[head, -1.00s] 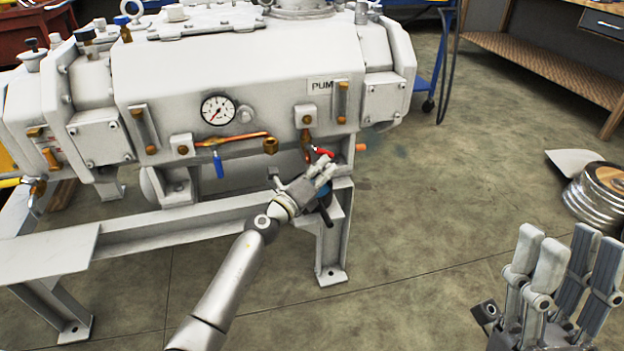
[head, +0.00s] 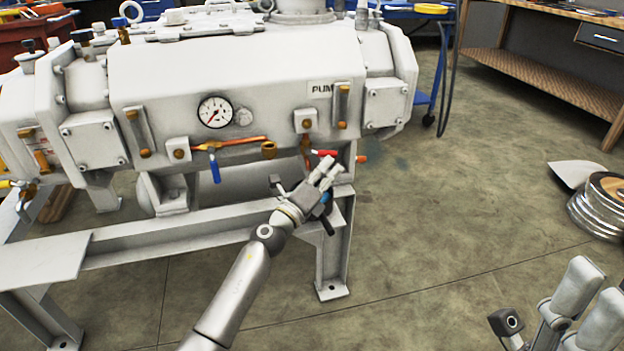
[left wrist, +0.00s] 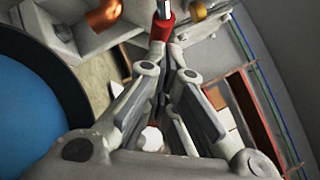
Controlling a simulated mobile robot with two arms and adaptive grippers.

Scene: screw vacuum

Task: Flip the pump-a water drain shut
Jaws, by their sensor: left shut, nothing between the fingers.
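The white pump (head: 290,85), marked "PUM", has a small valve with a red handle (head: 325,153) low on its right side. The red handle lies nearly level, pointing right. My left gripper (head: 328,170) is shut and empty, its fingertips right by the red handle. In the left wrist view the red handle (left wrist: 162,28) is at the top centre, just beyond the closed fingertips (left wrist: 165,48), seemingly touching them. The gripper partly hides the area below the valve. My right gripper (head: 580,300) is cut off at the lower right, away from the pump.
A blue handle (head: 215,172) hangs down from a copper pipe left of the red one. The pump's grey frame (head: 200,228) runs below. A large blue round part (left wrist: 30,110) is close on the left in the wrist view. The floor to the right (head: 460,180) is mostly clear.

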